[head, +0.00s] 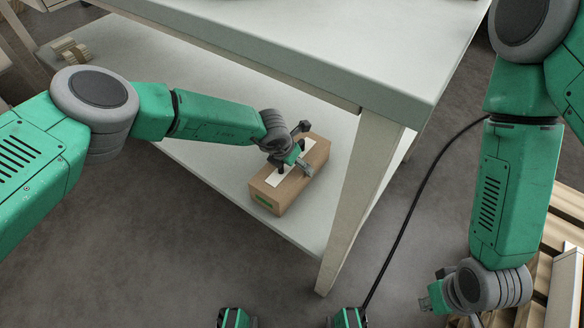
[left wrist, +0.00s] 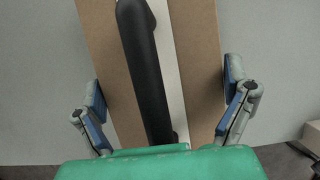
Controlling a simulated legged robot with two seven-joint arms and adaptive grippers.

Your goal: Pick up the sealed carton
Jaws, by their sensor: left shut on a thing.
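The sealed carton (head: 306,182) is a brown cardboard box with a white strip along its top and a green mark at its near end. It lies on the lower shelf close to the near edge. My left gripper (head: 291,166) is over it from above, shut on it. In the left wrist view, its blue-padded fingers (left wrist: 163,98) stand at either side of the carton (left wrist: 202,50). A dark rounded bar crosses the carton's top there and hides part of the white strip. My right gripper (head: 432,301) hangs low at the right, away from the carton; its fingers are unclear.
The pale table's upper top (head: 330,62) overhangs the lower shelf (head: 215,171). A table leg (head: 362,200) stands just right of the carton. A black cable (head: 424,190) runs down to the floor. Wooden pallets (head: 565,222) lie at the right. The grey floor at the front left is clear.

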